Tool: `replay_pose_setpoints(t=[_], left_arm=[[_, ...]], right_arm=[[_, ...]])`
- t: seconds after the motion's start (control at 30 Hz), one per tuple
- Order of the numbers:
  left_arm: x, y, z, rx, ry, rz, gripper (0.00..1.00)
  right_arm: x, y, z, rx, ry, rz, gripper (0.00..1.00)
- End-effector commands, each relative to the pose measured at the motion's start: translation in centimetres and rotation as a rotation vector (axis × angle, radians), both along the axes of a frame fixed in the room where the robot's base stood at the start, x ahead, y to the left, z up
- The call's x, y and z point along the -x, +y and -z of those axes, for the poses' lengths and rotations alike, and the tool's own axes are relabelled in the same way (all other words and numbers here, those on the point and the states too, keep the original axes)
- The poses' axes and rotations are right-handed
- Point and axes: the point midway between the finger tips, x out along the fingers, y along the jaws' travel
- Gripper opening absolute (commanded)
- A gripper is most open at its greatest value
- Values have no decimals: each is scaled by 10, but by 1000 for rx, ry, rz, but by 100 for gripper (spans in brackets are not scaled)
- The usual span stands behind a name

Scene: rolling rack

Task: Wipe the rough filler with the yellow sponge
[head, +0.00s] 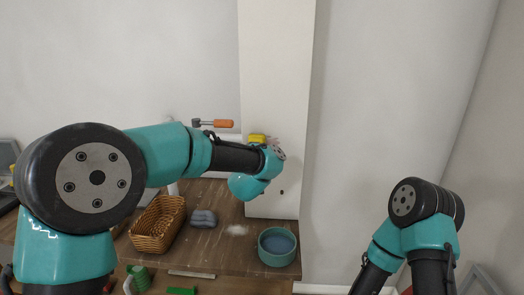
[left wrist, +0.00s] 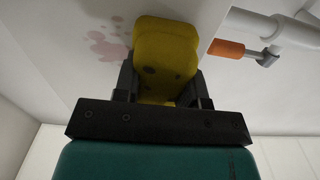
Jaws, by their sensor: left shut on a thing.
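My left gripper (left wrist: 160,95) is shut on the yellow sponge (left wrist: 165,55), which has dark spots and sticks out beyond the fingers. In the head view the sponge (head: 257,138) shows at the pale upright column, partly behind my left arm. A blotchy pink patch (left wrist: 108,45), perhaps the rough filler, is on the pale surface left of the sponge in the left wrist view. In the head view the patch (head: 272,142) shows just right of the sponge. I cannot tell whether the sponge touches the surface. My right gripper is out of view.
A wooden top (head: 215,255) holds a wicker basket (head: 158,224), a grey lumpy object (head: 203,218), a whitish smear (head: 237,230) and a teal bowl (head: 277,258) with bluish contents. An orange-handled tool (head: 222,123) is by the wall above my left arm.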

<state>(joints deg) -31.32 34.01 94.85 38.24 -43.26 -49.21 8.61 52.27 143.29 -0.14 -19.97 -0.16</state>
Motion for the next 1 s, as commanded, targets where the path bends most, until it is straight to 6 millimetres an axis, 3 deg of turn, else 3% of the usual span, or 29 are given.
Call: replay_pose_setpoints(t=[0.77,1.0], left_arm=[[-3,3,-3,0,-1,2,12],[-2,-8,-3,1,-2,2,12]], right_arm=[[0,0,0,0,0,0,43],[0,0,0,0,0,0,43]])
